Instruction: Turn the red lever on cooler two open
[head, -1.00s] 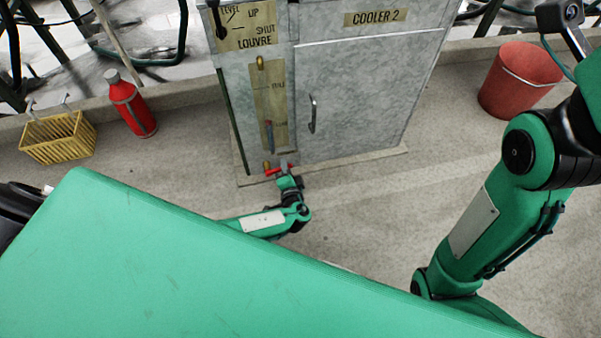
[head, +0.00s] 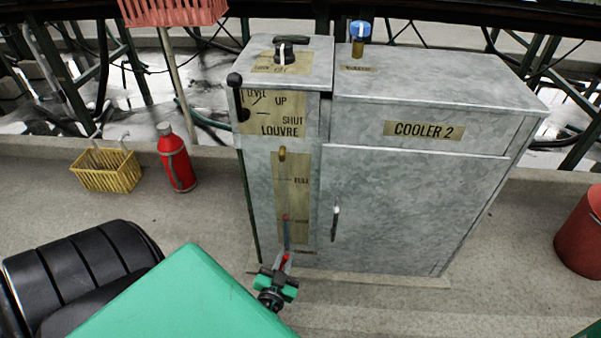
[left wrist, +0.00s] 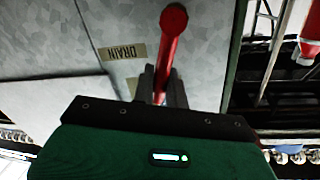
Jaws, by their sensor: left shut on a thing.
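Cooler two (head: 415,200) is a grey metal cabinet with a "COOLER 2" plate (head: 423,131) on its front. The red lever (head: 285,260) is low at the cabinet's left front, mostly hidden by my left gripper (head: 284,266). In the left wrist view, the red lever (left wrist: 172,22) shows its rounded end beyond the fingers. My left gripper (left wrist: 163,84) is shut on the lever's shaft, one finger on each side. An upside-down "DRAIN" label (left wrist: 126,53) is beside it. My right gripper is out of view.
A yellow basket (head: 105,171) and a red flask (head: 177,160) stand left of the cooler, and a red bucket (head: 580,235) at far right. A louvre plate (head: 276,115) and a blue-capped knob (head: 360,32) are higher up. Floor in front is clear.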

